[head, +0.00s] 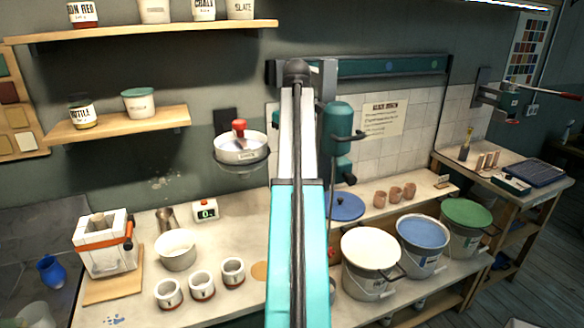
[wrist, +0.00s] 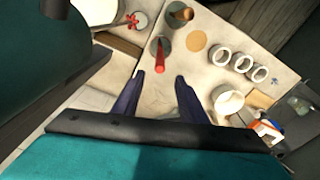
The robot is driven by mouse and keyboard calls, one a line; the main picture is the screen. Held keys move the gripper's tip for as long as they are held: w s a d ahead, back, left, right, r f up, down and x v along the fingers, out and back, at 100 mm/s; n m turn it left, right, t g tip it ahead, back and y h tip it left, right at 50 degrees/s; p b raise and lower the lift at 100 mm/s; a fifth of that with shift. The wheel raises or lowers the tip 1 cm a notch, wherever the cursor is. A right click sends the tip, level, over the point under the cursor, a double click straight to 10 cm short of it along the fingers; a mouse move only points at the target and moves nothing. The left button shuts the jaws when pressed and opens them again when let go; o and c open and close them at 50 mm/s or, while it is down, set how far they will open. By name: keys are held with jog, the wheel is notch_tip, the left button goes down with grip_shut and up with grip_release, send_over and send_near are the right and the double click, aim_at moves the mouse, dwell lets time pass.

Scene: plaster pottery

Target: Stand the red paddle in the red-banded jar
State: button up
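No red band is clear on either jar. In the head view my arm hides this part of the bench and the gripper.
Three white cups (head: 201,286), a white bowl (head: 176,250) and a tan disc (head: 260,271) are on the bench.

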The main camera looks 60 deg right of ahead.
jog(key=shift+r, duration=0.9)
dwell(0.7)
